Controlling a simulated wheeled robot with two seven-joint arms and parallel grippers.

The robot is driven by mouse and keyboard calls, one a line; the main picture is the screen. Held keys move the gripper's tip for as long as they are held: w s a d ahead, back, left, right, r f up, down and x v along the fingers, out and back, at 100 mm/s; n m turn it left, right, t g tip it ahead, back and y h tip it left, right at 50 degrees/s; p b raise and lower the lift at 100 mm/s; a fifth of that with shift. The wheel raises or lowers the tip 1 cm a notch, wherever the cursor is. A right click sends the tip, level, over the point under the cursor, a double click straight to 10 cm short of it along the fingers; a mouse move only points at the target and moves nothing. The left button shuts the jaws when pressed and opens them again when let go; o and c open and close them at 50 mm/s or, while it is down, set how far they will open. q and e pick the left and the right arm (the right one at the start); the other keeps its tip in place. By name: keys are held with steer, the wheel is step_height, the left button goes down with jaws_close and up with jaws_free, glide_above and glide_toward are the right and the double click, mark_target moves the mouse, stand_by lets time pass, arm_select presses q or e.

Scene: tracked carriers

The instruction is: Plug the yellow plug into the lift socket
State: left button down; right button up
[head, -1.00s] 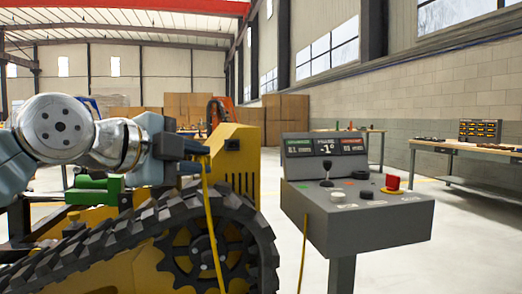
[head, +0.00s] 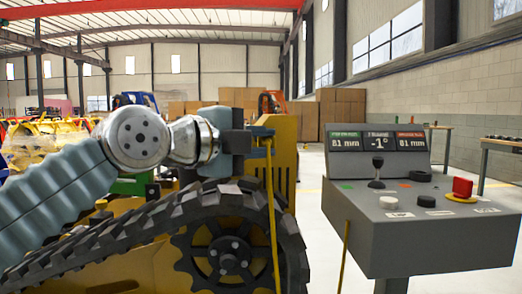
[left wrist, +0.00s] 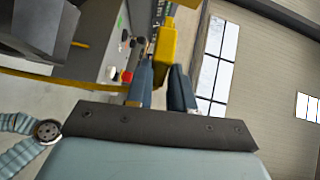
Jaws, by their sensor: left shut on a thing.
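My left gripper (head: 264,139) is shut on the yellow plug (left wrist: 165,48), which sits between its two dark fingers in the left wrist view. A yellow cable (head: 272,215) hangs down from the gripper in the head view. The gripper is beside the yellow body of the tracked carrier (head: 285,165), above its black track, and left of the grey control console (head: 410,235). I cannot make out the lift socket in either view. My right gripper is not in view.
The console carries a joystick (head: 377,172), knobs, a red button (head: 462,187) and a lit display (head: 378,142). A yellow cable piece (head: 345,250) hangs at its left side. Workbenches stand at the right wall. Open floor lies behind the console.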

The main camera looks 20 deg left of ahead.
mark_target(259, 141)
arm_select(q)
steer(key=shift+f+m+t+b, duration=0.3)
steer(key=shift+f+b, duration=0.15)
steer(key=shift+b, duration=0.5)
steer(key=w, duration=0.2)
steer(key=w+a, duration=0.1)
steer(key=shift+w+r, duration=0.2)
steer(key=shift+r, duration=0.15)
steer(key=shift+w+a, duration=0.2)
steer(key=shift+w, duration=0.35)
steer(key=shift+w+a, duration=0.15)
steer(key=shift+w, duration=0.35)
steer(key=shift+h+b, duration=0.3)
steer(key=shift+b, duration=0.15)
steer(key=shift+w+a, duration=0.1)
steer(key=shift+w, duration=0.1)
steer(key=shift+w, duration=0.4)
steer(key=shift+w+a, duration=0.2)
steer(key=shift+w, duration=0.2)
stand_by(0.8)
steer(key=shift+w, duration=0.25)
stand_by(0.4)
